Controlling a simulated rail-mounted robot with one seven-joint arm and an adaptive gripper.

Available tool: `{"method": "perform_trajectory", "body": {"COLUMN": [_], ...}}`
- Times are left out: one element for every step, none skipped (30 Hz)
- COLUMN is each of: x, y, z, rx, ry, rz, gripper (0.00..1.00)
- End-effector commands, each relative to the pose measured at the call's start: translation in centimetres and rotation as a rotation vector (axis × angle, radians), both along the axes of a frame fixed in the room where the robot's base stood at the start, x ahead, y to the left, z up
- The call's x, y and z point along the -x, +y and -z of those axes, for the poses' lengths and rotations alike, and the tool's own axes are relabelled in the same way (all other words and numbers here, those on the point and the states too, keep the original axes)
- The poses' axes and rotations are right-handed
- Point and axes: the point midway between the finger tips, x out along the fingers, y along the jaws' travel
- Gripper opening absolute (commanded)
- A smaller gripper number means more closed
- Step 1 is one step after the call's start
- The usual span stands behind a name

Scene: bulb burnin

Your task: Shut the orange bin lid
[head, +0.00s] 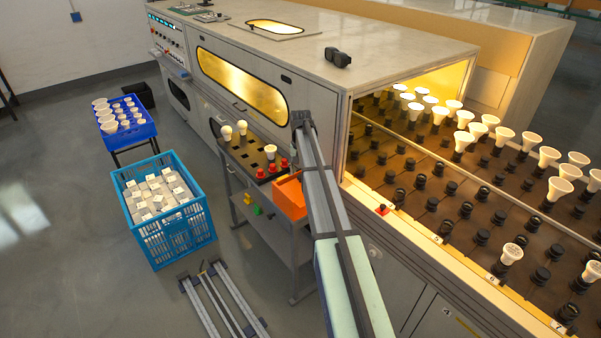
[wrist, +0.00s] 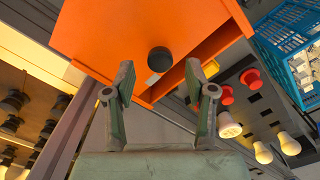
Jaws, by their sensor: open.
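The orange bin (head: 289,198) stands on the bench at the machine's side, partly hidden behind my arm in the head view. In the wrist view its broad orange lid (wrist: 120,32) carries a round black knob (wrist: 159,60). A dark gap shows between the lid and the bin's edge on the right, so the lid does not look flush. My gripper (wrist: 166,80) is open and empty, with its two fingers apart near the knob and the lid's lower edge. I cannot tell if they touch. My fingers cannot be made out in the head view.
Red knobs (head: 271,170) and several bulbs (head: 242,127) stand on the dark rack beside the bin. The lit oven bay (head: 440,150) with many bulbs and sockets lies right. A blue crate (head: 165,215) stands on the floor at left.

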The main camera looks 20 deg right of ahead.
Motion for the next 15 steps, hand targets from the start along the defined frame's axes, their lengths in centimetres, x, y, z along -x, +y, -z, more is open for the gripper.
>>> {"method": "perform_trajectory", "body": {"x": [0.0, 0.0, 0.0, 0.0, 0.0, 0.0, 0.0, 0.0, 0.0, 0.0, 0.0, 0.0, 0.0, 0.0, 0.0], "y": [0.0, 0.0, 0.0, 0.0, 0.0, 0.0, 0.0, 0.0, 0.0, 0.0, 0.0, 0.0, 0.0, 0.0, 0.0], "z": [0.5, 0.8, 1.2, 1.4, 1.6, 1.9, 2.0, 2.1, 2.2, 2.2, 2.2, 2.2, 2.2, 2.2, 2.2], "rx": [-0.001, -0.001, -0.001, 0.0, 0.0, 0.0, 0.0, 0.0, 0.0, 0.0, 0.0, 0.0, 0.0, 0.0, 0.0], "ry": [0.002, 0.001, 0.001, 0.0, 0.0, 0.0, 0.0, 0.0, 0.0, 0.0, 0.0, 0.0, 0.0, 0.0, 0.0], "rz": [0.0, 0.0, 0.0, 0.0, 0.0, 0.0, 0.0, 0.0, 0.0, 0.0, 0.0, 0.0, 0.0, 0.0, 0.0], "gripper": [0.55, 0.55, 0.55, 0.55, 0.55, 0.55, 0.55, 0.55, 0.55, 0.55, 0.55, 0.55, 0.55, 0.55, 0.55]}}
